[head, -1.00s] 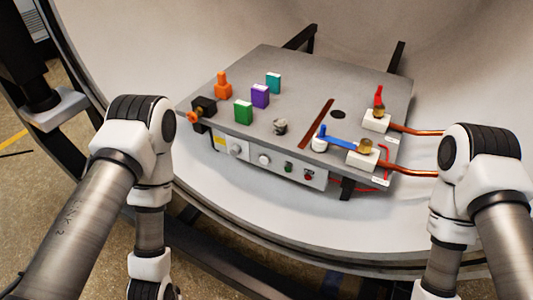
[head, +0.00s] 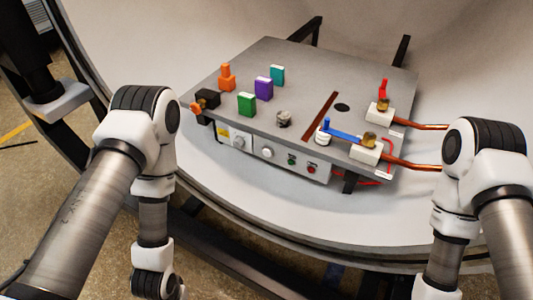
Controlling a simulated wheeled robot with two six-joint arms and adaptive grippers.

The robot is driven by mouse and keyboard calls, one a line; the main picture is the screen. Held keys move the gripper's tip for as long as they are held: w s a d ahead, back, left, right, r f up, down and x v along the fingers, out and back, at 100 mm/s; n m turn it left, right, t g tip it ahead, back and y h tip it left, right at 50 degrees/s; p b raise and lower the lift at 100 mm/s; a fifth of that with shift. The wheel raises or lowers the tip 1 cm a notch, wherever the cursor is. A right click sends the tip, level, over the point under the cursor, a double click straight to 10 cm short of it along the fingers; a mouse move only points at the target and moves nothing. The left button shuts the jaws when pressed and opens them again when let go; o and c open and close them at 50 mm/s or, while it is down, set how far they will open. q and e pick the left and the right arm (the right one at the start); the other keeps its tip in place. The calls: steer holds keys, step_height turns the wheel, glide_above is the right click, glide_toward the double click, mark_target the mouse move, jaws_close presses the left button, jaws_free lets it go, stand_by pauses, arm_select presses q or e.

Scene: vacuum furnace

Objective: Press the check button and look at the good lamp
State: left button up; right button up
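A grey workbench plate (head: 300,80) stands in the white round chamber. Its front panel (head: 250,150) carries two round white knobs, a small green round part (head: 291,160) and a small red round part (head: 311,169). I cannot tell which of these is the check button or the good lamp; their labels are too small to read. No lamp is clearly seen lit. My left and right arms come in from the lower left and lower right, in front of the plate. Both grippers are outside the picture, below its bottom edge.
On the plate are orange (head: 227,78), green (head: 246,104), purple (head: 264,88) and teal (head: 277,75) pieces, a metal knob (head: 284,118) and a blue lever (head: 345,135). A red-handled valve (head: 383,92) and copper pipes (head: 415,166) are at right. The chamber rim curves below.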

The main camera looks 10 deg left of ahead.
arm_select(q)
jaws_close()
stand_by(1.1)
